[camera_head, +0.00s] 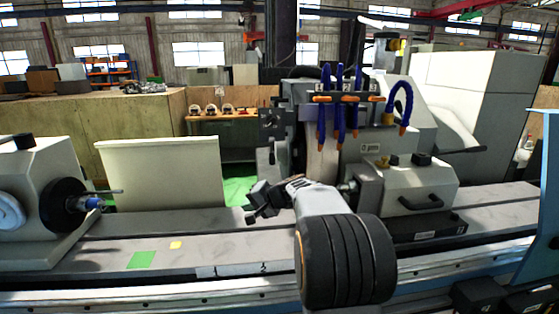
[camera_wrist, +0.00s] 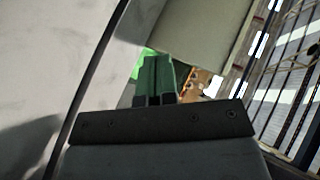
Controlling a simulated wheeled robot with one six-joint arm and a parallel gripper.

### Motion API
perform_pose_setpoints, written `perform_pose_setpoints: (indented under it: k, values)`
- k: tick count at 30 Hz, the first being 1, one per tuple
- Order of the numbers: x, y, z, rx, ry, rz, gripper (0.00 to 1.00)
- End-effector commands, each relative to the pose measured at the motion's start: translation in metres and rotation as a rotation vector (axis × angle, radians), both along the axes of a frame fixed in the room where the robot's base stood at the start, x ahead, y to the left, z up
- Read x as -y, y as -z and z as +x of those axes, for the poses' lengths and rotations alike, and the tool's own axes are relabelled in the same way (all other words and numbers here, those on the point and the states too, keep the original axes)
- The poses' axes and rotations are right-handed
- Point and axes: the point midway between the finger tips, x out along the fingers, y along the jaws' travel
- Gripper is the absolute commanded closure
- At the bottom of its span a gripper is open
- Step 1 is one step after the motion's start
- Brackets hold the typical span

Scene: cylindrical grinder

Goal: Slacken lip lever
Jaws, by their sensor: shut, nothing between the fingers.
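My gripper (camera_head: 252,216) is over the machine table in the head view, pointing left and slightly down. In the wrist view its two dark greenish fingers (camera_wrist: 158,64) are close together, with nothing held. I cannot tell which part is the lip lever. The grey headstock-like block (camera_head: 400,185) at right carries a black knob (camera_head: 421,160) and a black curved handle (camera_head: 422,203); my gripper is left of it and apart from it. My forearm covers part of the table and the block's left side.
At left stands another unit with a black chuck (camera_head: 68,204) and a thin pin. A cream panel (camera_head: 160,172) stands behind the table. Blue coolant hoses (camera_head: 340,100) hang above the middle. The table (camera_head: 200,229) is mostly clear, with green and yellow patches.

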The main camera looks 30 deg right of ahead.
Motion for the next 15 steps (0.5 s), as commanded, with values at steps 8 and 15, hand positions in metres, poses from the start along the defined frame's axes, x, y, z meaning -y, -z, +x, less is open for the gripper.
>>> perform_pose_setpoints:
  k: [8,15]
  values:
    - [0.173,-0.020,0.052,0.295,0.368,0.262,1.00]
    - [0.247,-0.022,0.050,0.427,0.518,0.340,1.00]
